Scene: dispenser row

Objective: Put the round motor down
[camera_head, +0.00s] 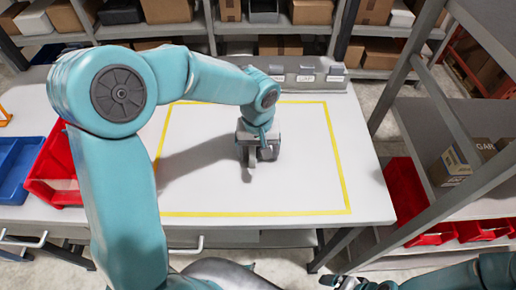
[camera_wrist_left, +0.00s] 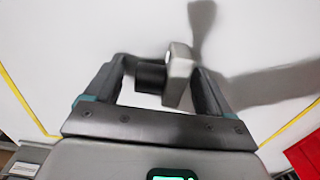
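The round motor (camera_wrist_left: 151,76), a dark cylinder with a grey end plate, sits between the fingers of my left gripper (camera_wrist_left: 165,82) in the left wrist view. In the head view my left gripper (camera_head: 258,158) points down over the white table (camera_head: 300,185), inside the yellow outline. The motor is mostly hidden there by the gripper. A shadow spreads on the table beside it; I cannot tell how far the motor is from the surface. My right gripper (camera_head: 345,283) shows only partly at the bottom right edge.
A grey dispenser row (camera_head: 310,78) stands at the table's back edge. Red (camera_head: 50,170) and blue (camera_head: 16,168) bins are at the left. A metal shelf rack (camera_head: 440,205) with a red bin (camera_head: 405,195) stands at the right. The yellow-outlined area is otherwise clear.

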